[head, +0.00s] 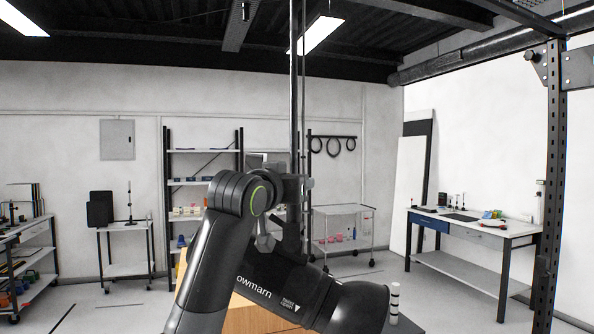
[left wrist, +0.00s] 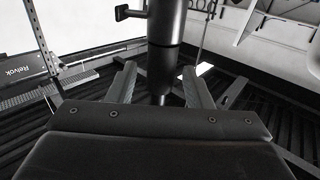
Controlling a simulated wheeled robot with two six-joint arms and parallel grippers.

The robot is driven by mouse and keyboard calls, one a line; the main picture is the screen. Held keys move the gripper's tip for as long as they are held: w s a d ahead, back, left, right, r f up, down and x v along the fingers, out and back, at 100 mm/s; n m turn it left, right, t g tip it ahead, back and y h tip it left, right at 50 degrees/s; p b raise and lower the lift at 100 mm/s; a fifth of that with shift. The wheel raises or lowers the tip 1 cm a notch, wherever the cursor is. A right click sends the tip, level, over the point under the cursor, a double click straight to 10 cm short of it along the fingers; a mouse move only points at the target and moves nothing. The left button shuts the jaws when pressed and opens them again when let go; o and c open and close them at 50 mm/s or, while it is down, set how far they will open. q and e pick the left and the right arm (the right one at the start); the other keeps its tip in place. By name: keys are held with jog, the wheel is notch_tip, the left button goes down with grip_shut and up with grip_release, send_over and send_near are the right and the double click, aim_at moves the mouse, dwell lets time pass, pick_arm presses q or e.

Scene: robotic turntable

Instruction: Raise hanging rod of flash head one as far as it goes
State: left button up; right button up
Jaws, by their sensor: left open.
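The hanging rod (head: 294,90) is a dark vertical pole coming down from the ceiling in the head view. Its lower end, near some grey clamp-like parts (head: 292,186), is partly hidden by my arm. In the left wrist view the dark rod (left wrist: 165,28) stands beyond my left gripper (left wrist: 160,72), in line with the gap between the fingers. The fingers are open, with space on both sides of the rod. A small side lever (left wrist: 130,12) sticks out left from the rod. I cannot make out the flash head clearly. My right gripper is not in view.
A steel upright (head: 553,170) stands at the right. A workbench (head: 470,225) is behind it. Shelving (head: 168,160), a wheeled trolley (head: 343,209) and a small cart (head: 124,228) stand along the back wall. A light wooden box (head: 250,318) is partly hidden behind my arm.

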pick_arm(q)
jog(key=shift+p+x, duration=0.45)
jog(key=shift+x, duration=0.7)
grip_shut()
